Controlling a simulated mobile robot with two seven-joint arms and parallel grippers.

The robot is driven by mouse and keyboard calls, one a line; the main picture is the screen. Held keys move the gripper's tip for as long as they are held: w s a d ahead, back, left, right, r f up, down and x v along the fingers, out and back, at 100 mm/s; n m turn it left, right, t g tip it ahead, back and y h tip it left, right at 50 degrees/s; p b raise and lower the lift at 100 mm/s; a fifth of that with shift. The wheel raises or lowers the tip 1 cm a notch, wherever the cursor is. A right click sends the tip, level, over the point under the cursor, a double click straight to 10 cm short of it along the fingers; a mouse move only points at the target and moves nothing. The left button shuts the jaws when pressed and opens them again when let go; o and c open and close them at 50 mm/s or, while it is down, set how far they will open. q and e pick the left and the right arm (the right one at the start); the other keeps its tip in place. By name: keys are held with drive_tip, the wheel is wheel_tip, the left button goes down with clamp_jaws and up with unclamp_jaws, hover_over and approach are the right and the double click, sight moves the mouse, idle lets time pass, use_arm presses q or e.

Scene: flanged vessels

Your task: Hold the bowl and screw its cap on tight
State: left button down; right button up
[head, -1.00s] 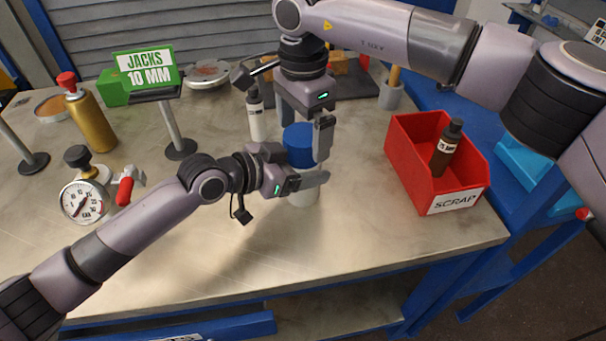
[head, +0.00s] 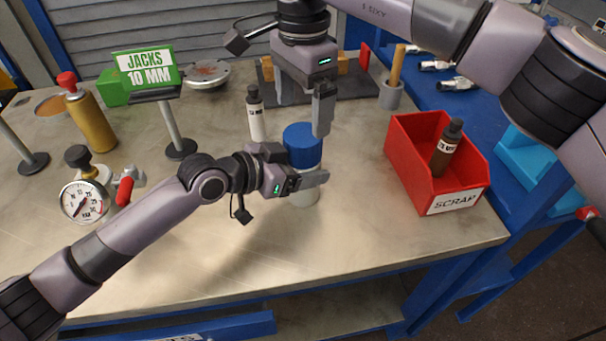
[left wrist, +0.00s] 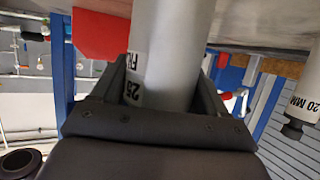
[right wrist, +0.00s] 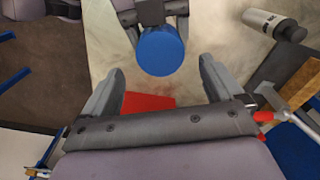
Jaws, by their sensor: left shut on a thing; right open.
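The bowl (head: 306,196) is a pale grey cylinder standing upright on the bench. The left wrist view shows the bowl (left wrist: 172,50) with dark printing, between my left fingers. My left gripper (head: 312,176) is shut on the bowl from the left and hides part of it. The blue cap (head: 302,146) sits on top of the bowl; how tight it is cannot be told. My right gripper (head: 303,116) is open and empty above the cap, pointing down. The right wrist view shows the cap (right wrist: 160,52) beyond the open fingers, apart from them.
A red scrap bin (head: 407,160) holding a dark bottle (head: 447,147) stands to the right. A white bottle (head: 256,118) stands behind the bowl. A gauge (head: 82,202), a gold canister (head: 91,122) and a green jacks sign (head: 145,72) are at left. The front bench is clear.

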sight(303, 134)
drive_tip(key=shift+f, duration=0.1)
drive_tip(key=shift+f, duration=3.95)
drive_tip(key=c, duration=1.1)
drive_tip(key=o, duration=1.2)
drive_tip(key=shift+r, duration=0.1)
drive_tip(key=shift+r, duration=2.2)
